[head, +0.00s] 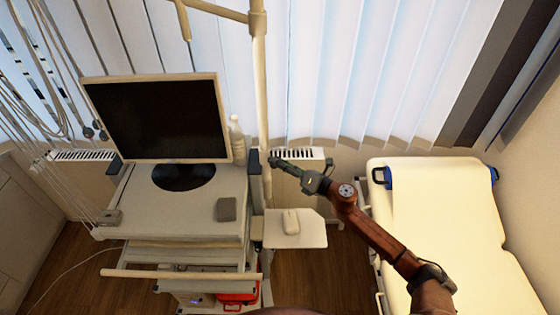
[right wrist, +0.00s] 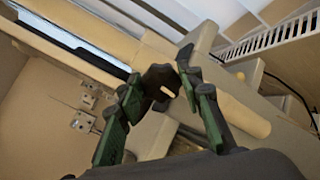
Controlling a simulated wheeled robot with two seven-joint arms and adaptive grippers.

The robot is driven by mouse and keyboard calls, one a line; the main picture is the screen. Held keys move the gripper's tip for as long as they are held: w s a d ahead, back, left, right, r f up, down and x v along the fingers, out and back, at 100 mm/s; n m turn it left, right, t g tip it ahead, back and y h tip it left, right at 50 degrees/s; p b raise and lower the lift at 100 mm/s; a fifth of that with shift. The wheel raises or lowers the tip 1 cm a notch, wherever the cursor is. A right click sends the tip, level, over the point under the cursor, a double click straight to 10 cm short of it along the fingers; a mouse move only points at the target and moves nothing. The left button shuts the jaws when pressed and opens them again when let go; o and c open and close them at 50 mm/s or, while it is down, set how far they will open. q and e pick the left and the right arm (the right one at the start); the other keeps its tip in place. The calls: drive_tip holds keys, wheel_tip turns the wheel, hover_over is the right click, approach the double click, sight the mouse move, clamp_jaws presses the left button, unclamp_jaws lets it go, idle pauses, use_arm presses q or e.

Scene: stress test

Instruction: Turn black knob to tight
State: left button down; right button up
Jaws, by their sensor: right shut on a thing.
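The black knob (right wrist: 160,79) is in the right wrist view, on the cream pole and its clamp. My right gripper (right wrist: 158,88) has its two green-padded fingers on either side of the knob, with the fingertips closed on it. In the head view my right gripper (head: 274,161) reaches in from the right to the cream upright pole (head: 262,90) beside the cart. The knob is too small and covered by the fingers to make out there. No tight mark can be read. My left gripper is not in view.
A cart (head: 175,215) holds a monitor (head: 158,118), a grey box (head: 226,209) and a white bottle (head: 237,138). A side shelf (head: 308,232) with a mouse (head: 291,221) sits below my right arm. A cream bed (head: 445,225) stands at right. Blinds and a radiator are behind.

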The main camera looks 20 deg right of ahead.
drive_tip(key=m+p, duration=0.4)
drive_tip(key=m, duration=0.5)
drive_tip(key=shift+w+d+f, duration=0.1)
drive_tip(key=shift+f, duration=0.05)
drive_tip(key=shift+m, duration=0.3)
idle(0.3)
drive_tip(key=o, duration=1.2)
drive_tip(key=shift+c, duration=0.2)
drive_tip(key=v, duration=1.2)
drive_tip(key=shift+f, duration=0.15)
